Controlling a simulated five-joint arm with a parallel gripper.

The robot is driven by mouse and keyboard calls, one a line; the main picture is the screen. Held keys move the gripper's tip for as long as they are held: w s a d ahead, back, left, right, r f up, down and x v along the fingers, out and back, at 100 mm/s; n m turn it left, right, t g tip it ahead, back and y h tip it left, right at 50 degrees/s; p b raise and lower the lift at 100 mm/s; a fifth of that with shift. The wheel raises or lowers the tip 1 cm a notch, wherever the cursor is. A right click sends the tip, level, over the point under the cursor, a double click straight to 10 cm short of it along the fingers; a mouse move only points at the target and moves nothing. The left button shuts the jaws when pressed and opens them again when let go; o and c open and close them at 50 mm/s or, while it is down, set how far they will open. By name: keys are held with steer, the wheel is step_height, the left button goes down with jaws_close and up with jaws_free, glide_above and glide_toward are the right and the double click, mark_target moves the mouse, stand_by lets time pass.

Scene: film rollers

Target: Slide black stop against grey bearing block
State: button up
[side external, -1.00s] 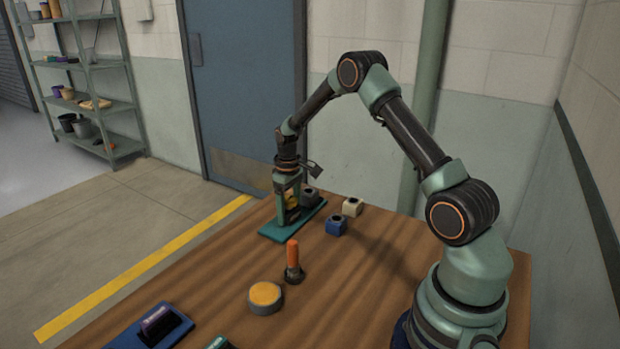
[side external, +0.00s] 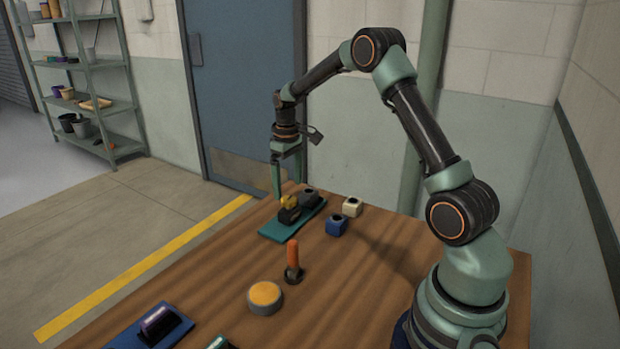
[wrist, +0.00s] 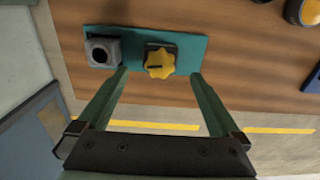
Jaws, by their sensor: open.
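The black stop (side external: 289,215) with its yellow star knob (side external: 289,201) sits on a teal base plate (side external: 270,236). The grey bearing block (side external: 309,196) with a round hole stands on the same plate. In the wrist view, the grey block (wrist: 103,52) is left of the black stop (wrist: 163,46) and its knob (wrist: 158,63). A strip of bare teal plate (wrist: 133,52) shows between them, so they are apart. My gripper (side external: 277,194) is above the plate, open and empty. In the wrist view, its fingertips (wrist: 158,76) are spread, with the knob between them in the picture.
A blue block (side external: 336,226) and a cream block (side external: 352,207) stand right of the plate. An orange-handled peg (side external: 293,256) and a round yellow-topped disc (side external: 265,296) are nearer the front. A blue tray with a purple piece (side external: 158,320) lies front left. Bare wood lies between.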

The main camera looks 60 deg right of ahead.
mark_target(289, 209)
steer(key=shift+r, duration=1.8)
steer(key=c, duration=0.3)
steer(key=m, duration=0.5)
steer(key=shift+m, duration=0.3)
steer(key=m, duration=1.2)
steer(key=shift+f, duration=0.15)
step_height(289, 209, down, 12)
